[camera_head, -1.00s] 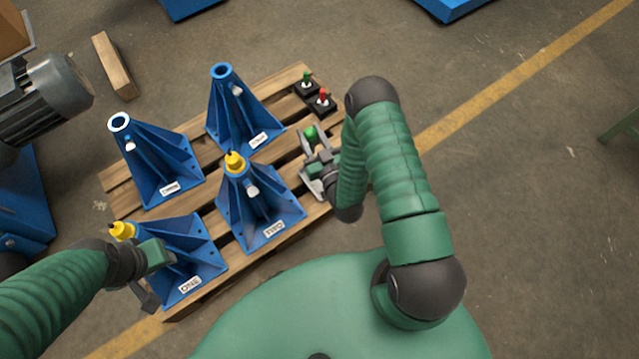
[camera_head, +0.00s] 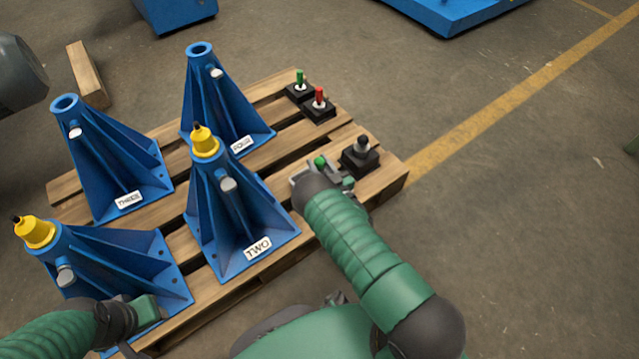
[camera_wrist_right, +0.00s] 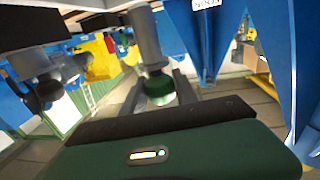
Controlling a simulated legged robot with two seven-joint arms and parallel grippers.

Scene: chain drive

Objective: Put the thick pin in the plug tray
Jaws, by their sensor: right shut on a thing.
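My right gripper (camera_head: 322,176) is low over the right part of the pallet, shut on a pin with a green top (camera_head: 320,161). In the right wrist view this pin is a thick grey cylinder (camera_wrist_right: 145,38) with a dark green end (camera_wrist_right: 160,90) between the fingers. I cannot tell whether its lower end touches anything. A black block with a grey-black knob (camera_head: 361,147) stands just right of the gripper. I cannot make out which thing is the plug tray. My left gripper (camera_head: 147,312) is in front of stand ONE; its fingers are not clear.
Blue stands ONE (camera_head: 125,268), TWO (camera_head: 232,215), THREE (camera_head: 105,160) and FOUR (camera_head: 222,105) stand on the wooden pallet (camera_head: 385,183). Yellow caps top ONE and TWO. Small black blocks with a green pin (camera_head: 300,78) and a red pin (camera_head: 319,96) are at the back right.

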